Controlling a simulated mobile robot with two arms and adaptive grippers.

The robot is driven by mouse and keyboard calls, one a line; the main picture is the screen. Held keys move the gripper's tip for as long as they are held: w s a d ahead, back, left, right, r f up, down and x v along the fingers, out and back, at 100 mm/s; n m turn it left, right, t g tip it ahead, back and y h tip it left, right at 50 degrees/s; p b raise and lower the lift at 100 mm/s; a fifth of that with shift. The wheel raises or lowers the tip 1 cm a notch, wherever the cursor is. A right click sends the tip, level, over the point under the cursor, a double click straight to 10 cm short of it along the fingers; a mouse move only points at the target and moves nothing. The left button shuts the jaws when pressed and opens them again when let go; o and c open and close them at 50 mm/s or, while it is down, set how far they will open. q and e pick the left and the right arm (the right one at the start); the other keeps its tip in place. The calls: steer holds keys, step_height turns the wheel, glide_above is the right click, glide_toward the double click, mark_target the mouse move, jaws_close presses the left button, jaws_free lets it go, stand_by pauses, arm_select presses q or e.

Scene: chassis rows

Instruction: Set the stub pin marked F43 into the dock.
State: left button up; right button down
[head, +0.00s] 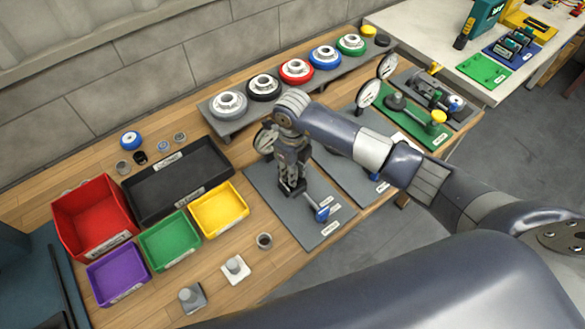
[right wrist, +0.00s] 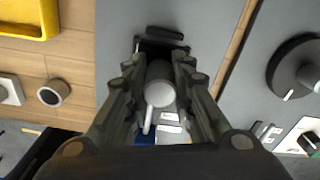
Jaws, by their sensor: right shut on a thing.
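My right gripper (head: 292,190) reaches down over a grey base plate (head: 320,232) near the middle of the bench. In the right wrist view the gripper (right wrist: 160,100) is closed around a grey cylindrical piece with a pale round end (right wrist: 160,94), which looks like the stub pin. No F43 mark can be read on it. A blue-knobbed part (head: 322,214) stands on the plate just in front of the fingers. Fingers hide the pin's lower end, and I cannot tell whether it touches a dock. My left gripper is out of view.
A yellow bin (head: 219,229) and a black tray (head: 150,205) stand left of the plate. A small ring (head: 264,240), a white block (head: 235,280) and a grey block (head: 192,309) lie near the front edge. Dial gauges (head: 368,94) stand on plates to the right.

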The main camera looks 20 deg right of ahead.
steer(key=shift+f+b, duration=1.05)
steer(key=shift+b, duration=0.25)
stand_by(1.7)
steer(key=c, duration=1.3)
jaws_free()
step_height(320, 180, up, 12)
